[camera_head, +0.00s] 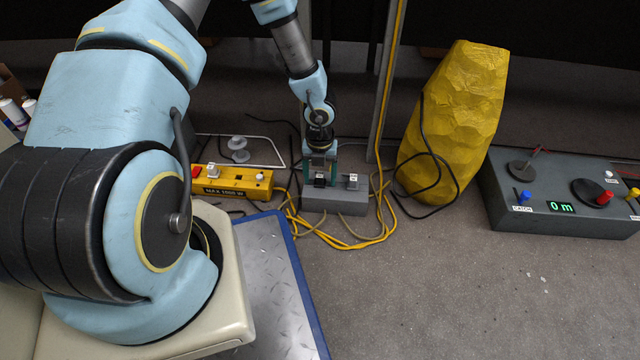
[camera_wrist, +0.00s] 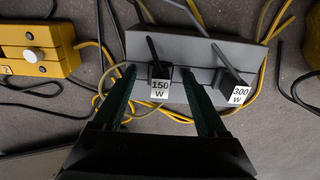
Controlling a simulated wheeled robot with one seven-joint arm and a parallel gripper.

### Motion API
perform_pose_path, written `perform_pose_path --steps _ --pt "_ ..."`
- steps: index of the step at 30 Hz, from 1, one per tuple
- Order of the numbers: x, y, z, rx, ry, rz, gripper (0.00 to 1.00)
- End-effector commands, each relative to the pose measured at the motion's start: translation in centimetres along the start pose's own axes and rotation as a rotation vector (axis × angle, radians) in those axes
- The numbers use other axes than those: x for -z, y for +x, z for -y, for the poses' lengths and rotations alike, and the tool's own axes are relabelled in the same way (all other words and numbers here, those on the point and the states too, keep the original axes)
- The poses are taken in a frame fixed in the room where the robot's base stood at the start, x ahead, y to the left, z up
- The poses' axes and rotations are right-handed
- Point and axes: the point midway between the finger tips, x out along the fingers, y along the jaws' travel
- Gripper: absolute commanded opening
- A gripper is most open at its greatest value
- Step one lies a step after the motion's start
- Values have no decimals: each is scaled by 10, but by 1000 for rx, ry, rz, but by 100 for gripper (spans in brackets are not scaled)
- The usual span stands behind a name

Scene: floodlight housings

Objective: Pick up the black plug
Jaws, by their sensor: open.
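A black plug (camera_wrist: 160,71) with a white "150 W" label stands in a grey socket block (camera_wrist: 205,48), its cord running up and away. In the head view the plug (camera_head: 320,181) sits at the left of the grey block (camera_head: 337,201). A second black plug (camera_wrist: 232,80), labelled "300 W", is to its right in the same block and also shows in the head view (camera_head: 353,182). My gripper (camera_wrist: 158,74) is open, its green fingers on either side of the 150 W plug. In the head view my gripper (camera_head: 320,168) reaches down over the block. I cannot tell whether the fingers touch the plug.
A yellow box (camera_head: 232,184) marked "MAX 1500 W" stands left of the block. Yellow and black cables (camera_head: 345,240) lie loosely around it. A yellow wrapped object (camera_head: 455,120) and a grey control box (camera_head: 560,200) reading "0 m" stand to the right.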

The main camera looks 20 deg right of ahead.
Motion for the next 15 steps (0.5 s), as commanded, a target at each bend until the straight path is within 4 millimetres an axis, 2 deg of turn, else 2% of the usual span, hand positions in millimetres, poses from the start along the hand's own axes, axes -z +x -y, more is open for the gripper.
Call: perform_pose_path --steps 2,15 --pt "0 -1 0 0 0 0 75" --pt "0 -1 0 0 0 0 27"
